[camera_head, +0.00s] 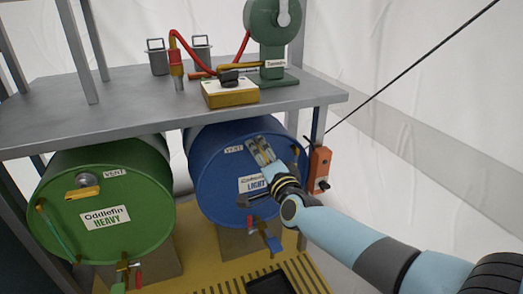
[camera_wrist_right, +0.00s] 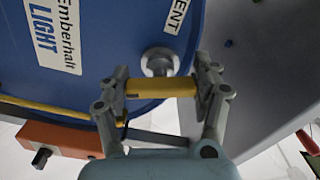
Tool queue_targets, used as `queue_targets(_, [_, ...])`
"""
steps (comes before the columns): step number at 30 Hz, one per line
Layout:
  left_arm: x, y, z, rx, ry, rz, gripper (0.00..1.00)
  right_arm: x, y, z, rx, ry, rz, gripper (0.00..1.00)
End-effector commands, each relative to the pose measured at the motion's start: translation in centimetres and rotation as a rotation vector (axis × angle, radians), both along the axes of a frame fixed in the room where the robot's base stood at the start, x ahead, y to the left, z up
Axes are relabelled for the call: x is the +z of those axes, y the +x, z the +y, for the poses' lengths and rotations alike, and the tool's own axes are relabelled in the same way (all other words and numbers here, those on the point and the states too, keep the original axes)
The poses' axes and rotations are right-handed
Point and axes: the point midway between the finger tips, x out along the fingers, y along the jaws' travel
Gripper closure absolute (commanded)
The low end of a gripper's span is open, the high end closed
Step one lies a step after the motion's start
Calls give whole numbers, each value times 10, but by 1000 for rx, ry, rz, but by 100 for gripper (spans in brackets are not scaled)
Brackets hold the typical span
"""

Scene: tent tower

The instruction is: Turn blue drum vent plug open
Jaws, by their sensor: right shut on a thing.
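The blue drum (camera_head: 212,188) lies on its side under the grey shelf, its round face towards me, with a VENT label (camera_head: 233,149) and a LIGHT label. My right gripper (camera_head: 262,151) is at the upper part of this face and covers the vent plug in the head view. In the right wrist view the vent plug (camera_wrist_right: 158,60) is a round grey knob on the blue face with a yellow bar handle (camera_wrist_right: 160,88). My right gripper (camera_wrist_right: 161,86) is shut on the handle, one finger at each end. My left gripper is not in view.
A green drum (camera_head: 140,190) with its own yellow-handled plug (camera_head: 83,192) stands to the left. An orange box (camera_head: 320,168) hangs right of the blue drum. The grey shelf (camera_head: 130,95) lies close above. A black tray (camera_head: 270,284) is below.

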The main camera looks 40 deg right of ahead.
Motion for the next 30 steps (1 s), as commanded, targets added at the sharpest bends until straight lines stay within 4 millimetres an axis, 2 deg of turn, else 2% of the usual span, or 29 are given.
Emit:
queue_targets(13, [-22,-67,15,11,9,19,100,-1,-1,0,1,-409,102,68])
queue_targets(21, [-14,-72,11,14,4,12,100,-2,-1,-1,2,-642,160,68])
queue_targets(30, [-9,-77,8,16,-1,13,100,-4,-1,-2,2,-830,204,68])
